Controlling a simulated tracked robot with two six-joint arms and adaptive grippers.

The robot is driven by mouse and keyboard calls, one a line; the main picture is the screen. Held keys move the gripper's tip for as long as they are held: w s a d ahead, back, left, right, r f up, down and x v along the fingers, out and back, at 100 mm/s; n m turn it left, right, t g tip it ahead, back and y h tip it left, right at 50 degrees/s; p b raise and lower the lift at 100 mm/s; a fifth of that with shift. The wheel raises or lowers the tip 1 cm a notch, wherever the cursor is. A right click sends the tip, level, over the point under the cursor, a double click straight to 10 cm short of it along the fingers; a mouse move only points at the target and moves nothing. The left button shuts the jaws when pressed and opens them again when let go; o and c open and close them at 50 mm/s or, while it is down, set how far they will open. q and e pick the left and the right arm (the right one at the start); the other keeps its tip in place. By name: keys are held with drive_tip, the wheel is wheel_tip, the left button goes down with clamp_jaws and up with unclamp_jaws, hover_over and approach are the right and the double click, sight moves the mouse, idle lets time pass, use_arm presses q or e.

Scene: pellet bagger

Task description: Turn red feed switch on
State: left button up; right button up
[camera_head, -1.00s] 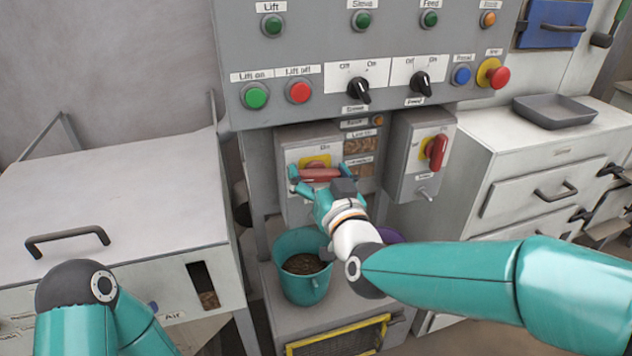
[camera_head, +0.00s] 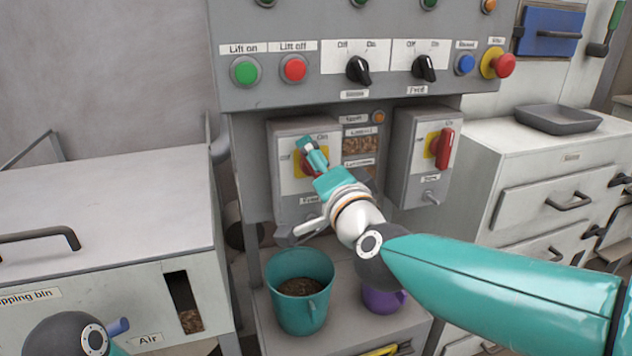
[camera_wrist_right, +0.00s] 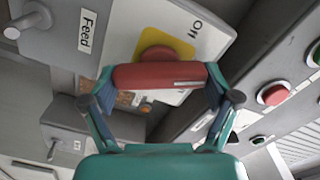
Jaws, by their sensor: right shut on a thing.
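The red feed switch (camera_head: 305,169) is a rotary handle on a yellow plate on the left grey box (camera_head: 290,192) under the control panel. My right gripper (camera_head: 313,154) is shut on this handle and hides most of it in the head view. In the right wrist view the red handle (camera_wrist_right: 160,76) lies across between the two fingertips, with the "Feed" label (camera_wrist_right: 87,31) on its box. The handle appears turned towards upright, but its exact angle is hard to tell. My left gripper is out of view; only part of that arm shows at bottom left.
A similar box to the right has an upright red switch (camera_head: 444,148). The panel above holds black knobs (camera_head: 358,69) and coloured buttons. Below stand a teal bucket (camera_head: 300,318) with pellets and a purple container (camera_head: 382,298). A white bin (camera_head: 110,205) is at left.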

drive_tip(key=m+b, duration=0.1)
drive_tip(key=f+m+b, duration=0.1)
drive_tip(key=m, duration=0.1)
drive_tip(key=shift+m, duration=0.3)
drive_tip(key=shift+m+b, duration=0.55)
drive_tip(key=shift+m, duration=0.35)
drive_tip(key=o, duration=0.9)
drive_tip(key=shift+d+r, duration=0.1)
drive_tip(key=shift+r, duration=0.1)
drive_tip(key=shift+s, duration=0.25)
drive_tip(key=v, duration=1.1)
drive_tip(key=shift+s, duration=0.2)
